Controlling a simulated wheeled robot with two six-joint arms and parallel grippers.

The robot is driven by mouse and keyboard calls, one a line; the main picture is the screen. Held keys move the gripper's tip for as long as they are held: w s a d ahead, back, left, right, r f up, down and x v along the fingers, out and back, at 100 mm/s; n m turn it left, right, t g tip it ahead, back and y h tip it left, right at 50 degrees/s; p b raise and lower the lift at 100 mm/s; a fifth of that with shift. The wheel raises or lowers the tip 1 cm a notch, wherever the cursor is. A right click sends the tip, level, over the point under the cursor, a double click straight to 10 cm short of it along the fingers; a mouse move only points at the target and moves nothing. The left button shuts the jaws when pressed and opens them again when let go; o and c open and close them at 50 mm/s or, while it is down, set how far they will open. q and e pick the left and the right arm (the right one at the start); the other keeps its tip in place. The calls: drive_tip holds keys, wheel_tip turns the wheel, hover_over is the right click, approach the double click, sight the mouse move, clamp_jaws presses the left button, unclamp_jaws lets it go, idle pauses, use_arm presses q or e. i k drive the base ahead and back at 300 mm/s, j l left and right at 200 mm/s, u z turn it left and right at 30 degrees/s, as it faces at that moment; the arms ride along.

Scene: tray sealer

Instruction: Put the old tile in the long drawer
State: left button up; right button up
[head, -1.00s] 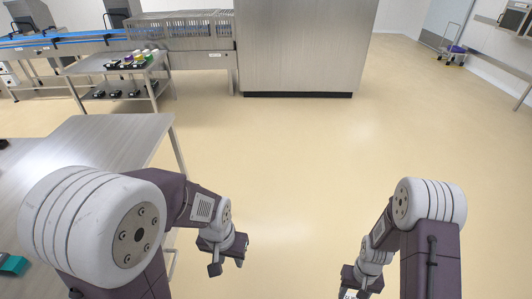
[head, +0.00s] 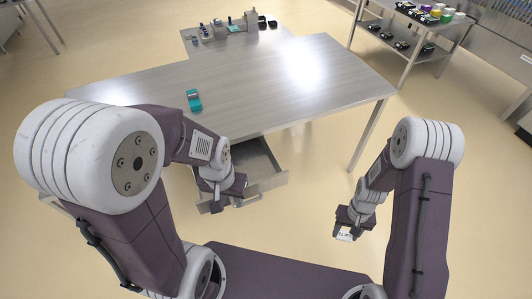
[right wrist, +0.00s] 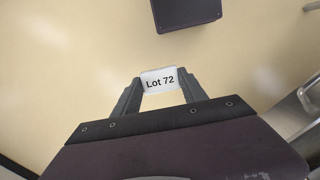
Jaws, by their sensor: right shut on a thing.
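A small white tile (head: 344,234) is between the fingertips of my right gripper (head: 347,228), above open floor to the right of the table. In the right wrist view the tile (right wrist: 159,80) reads "Lot 72", and the gripper (right wrist: 160,88) is shut on it. An open drawer (head: 264,170) sticks out under the table's front edge; my left arm hides its left part. I cannot tell if it is the long drawer. My left gripper (head: 227,202) is empty in front of the drawer, fingers apart, near its handle (head: 247,201); I cannot tell whether they touch.
The grey table (head: 275,90) has a teal device (head: 194,100) on top and several small items at its back. A shelf cart (head: 405,45) with coloured containers stands at the back right. The floor between the table and my right arm is clear.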

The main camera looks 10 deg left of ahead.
sight(253, 168)
drive_tip(key=i+l+u, duration=0.1)
drive_tip(key=u, duration=0.35)
drive_tip(key=i+l+u, duration=0.25)
drive_tip(key=u, duration=0.25)
drive_tip(key=i+l+u, duration=0.1)
drive_tip(key=l+u, duration=0.15)
drive_tip(key=u, duration=0.2)
drive_tip(key=i+l+u, duration=0.1)
drive_tip(key=l+u, duration=0.2)
drive_tip(key=u, duration=0.2)
drive_tip(key=l+u, duration=0.3)
drive_tip(key=u, duration=0.15)
drive_tip(key=l+u, duration=0.3)
drive_tip(key=u, duration=0.15)
